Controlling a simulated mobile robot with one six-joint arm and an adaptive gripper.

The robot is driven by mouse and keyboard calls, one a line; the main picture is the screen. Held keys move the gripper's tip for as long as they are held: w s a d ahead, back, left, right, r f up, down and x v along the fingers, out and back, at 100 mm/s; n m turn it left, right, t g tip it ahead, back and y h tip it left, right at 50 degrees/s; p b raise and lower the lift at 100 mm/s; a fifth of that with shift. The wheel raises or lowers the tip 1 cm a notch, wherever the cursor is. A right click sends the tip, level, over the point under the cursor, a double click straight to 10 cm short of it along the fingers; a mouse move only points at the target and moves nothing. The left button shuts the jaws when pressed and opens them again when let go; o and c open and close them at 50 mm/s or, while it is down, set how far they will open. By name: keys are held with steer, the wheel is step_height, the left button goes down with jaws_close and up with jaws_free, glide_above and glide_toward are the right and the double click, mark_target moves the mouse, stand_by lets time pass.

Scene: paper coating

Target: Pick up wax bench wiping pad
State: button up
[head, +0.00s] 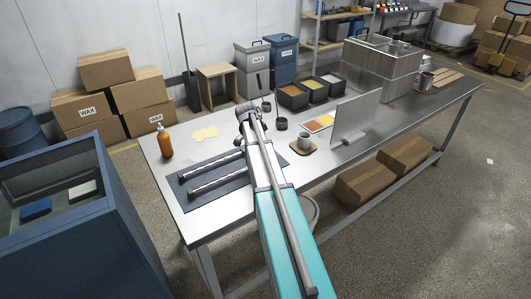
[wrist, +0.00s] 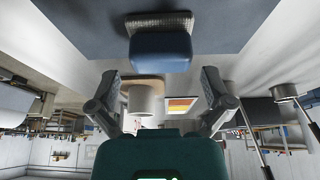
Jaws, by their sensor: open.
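My gripper (head: 247,120) is over the steel bench (head: 375,140), beyond the grey mat (head: 205,187). In the wrist view its two fingers (wrist: 161,88) are spread wide with nothing between them. A blue block with a grey textured edge (wrist: 160,52) shows in that view against the dark mat, apart from the fingers; I cannot tell whether it is the wiping pad. A blue pad-like piece (head: 35,209) and a pale one (head: 82,190) lie in the open blue cabinet (head: 75,240) at the left of the head view, far from my gripper.
Two metal rods (head: 214,182) lie on the mat. An orange bottle (head: 165,142) and a pale yellow patch (head: 205,134) are left of my gripper.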

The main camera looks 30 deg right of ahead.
steer(key=shift+b+x, duration=1.55)
steer(key=shift+x, duration=0.5)
steer(key=shift+d, duration=0.2)
steer(key=shift+r, duration=0.1)
steer(key=c, duration=0.9)
